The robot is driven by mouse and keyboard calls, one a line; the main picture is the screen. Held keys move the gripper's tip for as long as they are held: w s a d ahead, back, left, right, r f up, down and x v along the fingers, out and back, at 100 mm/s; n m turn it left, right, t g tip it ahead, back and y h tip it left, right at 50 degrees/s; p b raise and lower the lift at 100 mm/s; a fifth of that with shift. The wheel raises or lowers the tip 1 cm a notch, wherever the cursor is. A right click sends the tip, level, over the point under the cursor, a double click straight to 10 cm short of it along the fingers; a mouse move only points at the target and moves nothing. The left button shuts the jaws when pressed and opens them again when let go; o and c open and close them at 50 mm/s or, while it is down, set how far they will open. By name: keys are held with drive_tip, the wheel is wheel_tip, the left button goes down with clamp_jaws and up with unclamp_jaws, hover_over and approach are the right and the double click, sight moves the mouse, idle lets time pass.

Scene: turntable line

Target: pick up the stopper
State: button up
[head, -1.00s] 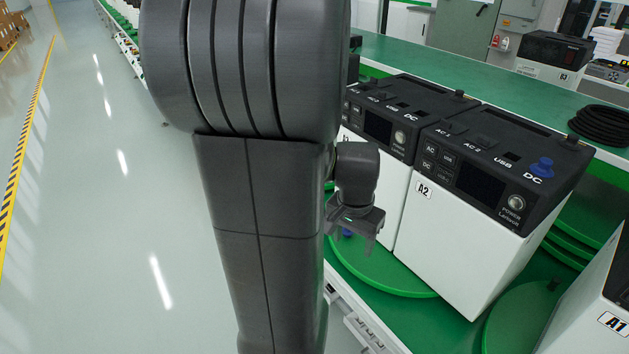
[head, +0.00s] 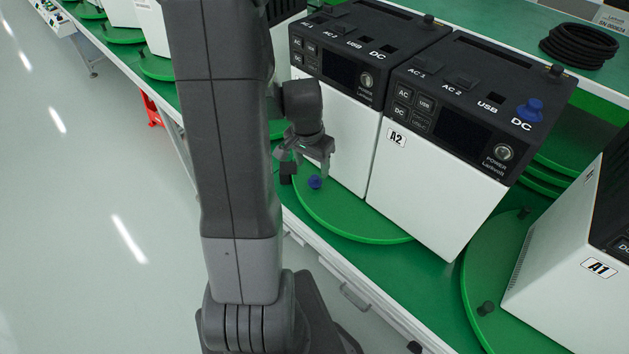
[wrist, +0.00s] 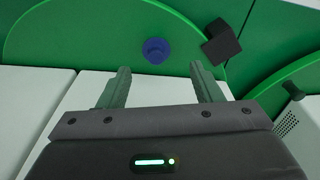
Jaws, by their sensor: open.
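A blue stopper (head: 315,182) with a round knob rests on the green turntable (head: 373,230) in front of the white units. It also shows in the wrist view (wrist: 156,50), just beyond the fingertips and between their lines. My gripper (head: 311,168) is just above it in the head view. In the wrist view my gripper (wrist: 160,70) has its two fingers apart with nothing between them. A second blue stopper (head: 529,110) sits on the DC port of the unit labelled A2 (head: 420,190).
A dark block (wrist: 221,42) lies close to the stopper near the turntable's rim. The white unit faces stand close by my gripper. Unit A1 (head: 545,280) stands on another turntable at the right. A coiled black cable (head: 578,46) lies on the bench behind.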

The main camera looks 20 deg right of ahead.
sight(315, 177)
drive_tip(key=shift+d+f+p, duration=0.2)
drive_tip(key=shift+d+f, duration=0.05)
drive_tip(key=shift+f, duration=1.25)
drive_tip(key=shift+d+f+p, duration=0.15)
drive_tip(key=shift+d+f, duration=0.05)
drive_tip(key=shift+f, duration=1.3)
drive_tip(key=shift+c, duration=0.5)
drive_tip(key=c, duration=0.9)
